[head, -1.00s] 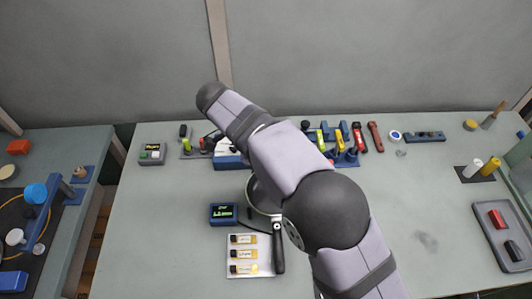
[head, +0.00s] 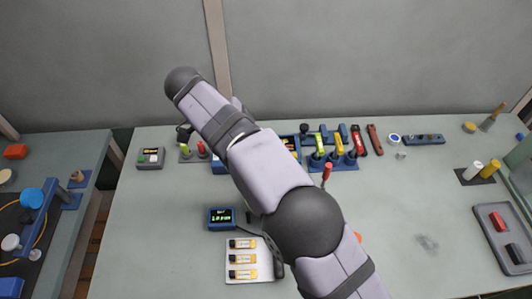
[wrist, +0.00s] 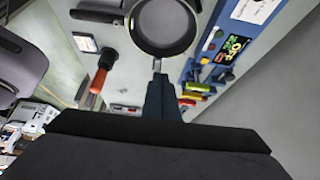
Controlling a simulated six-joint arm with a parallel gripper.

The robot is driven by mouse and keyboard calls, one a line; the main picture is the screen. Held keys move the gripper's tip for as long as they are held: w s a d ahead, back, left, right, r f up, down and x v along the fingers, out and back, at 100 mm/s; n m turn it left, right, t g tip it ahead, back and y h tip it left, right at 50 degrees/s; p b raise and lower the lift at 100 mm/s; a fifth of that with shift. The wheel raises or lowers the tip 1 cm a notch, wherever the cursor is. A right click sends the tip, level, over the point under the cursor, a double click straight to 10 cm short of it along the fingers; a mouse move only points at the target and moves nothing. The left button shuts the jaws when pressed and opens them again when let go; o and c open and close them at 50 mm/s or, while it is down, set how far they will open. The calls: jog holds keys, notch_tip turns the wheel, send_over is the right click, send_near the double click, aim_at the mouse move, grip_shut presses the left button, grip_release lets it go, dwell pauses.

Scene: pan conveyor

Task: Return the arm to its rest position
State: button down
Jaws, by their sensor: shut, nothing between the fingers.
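My gripper (wrist: 158,97) shows in the wrist view as dark fingers shut together, with nothing seen between them. A round dark pan (wrist: 166,22) with a pale rim lies beyond the fingertips in that view. In the head view my raised arm runs from the lower right to the upper left and hides most of the pan. Only part of its dark handle (head: 278,262) shows beside the tray of labelled bars. My gripper cannot be made out clearly in the head view.
A blue display box (head: 222,218) and a pale tray (head: 262,278) with labelled bars lie left of my arm. A blue tool rack (head: 345,165) stands at the back. A grey tray (head: 482,222) sits at the right.

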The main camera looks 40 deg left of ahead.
jog(key=w+d+r+n+g+y+p, duration=0.2)
jog(key=w+d+n+p, duration=0.15)
jog(key=w+d, duration=0.45)
jog(key=w+d+f+n+g+b, duration=0.1)
jog(key=w+d, duration=0.2)
jog(key=d, duration=0.3)
jog(key=w+d+f+n+g, duration=0.1)
jog(key=w+d+f, duration=0.1)
jog(key=w+d, duration=0.35)
jog(key=s+d+f+n+y+b, duration=0.1)
jog(key=s+d+f, duration=0.15)
jog(key=d, duration=0.65)
jog(key=s+d+f+n+y+b, duration=0.15)
jog(key=s+d, duration=0.25)
jog(key=d, duration=0.5)
jog(key=s+d+f+n, duration=0.1)
jog(key=s+d+f, duration=0.4)
jog(key=s+d, duration=0.2)
jog(key=shift+s+d+g, duration=0.3)
jog(key=shift+s+d, duration=0.1)
jog(key=shift+s, duration=0.85)
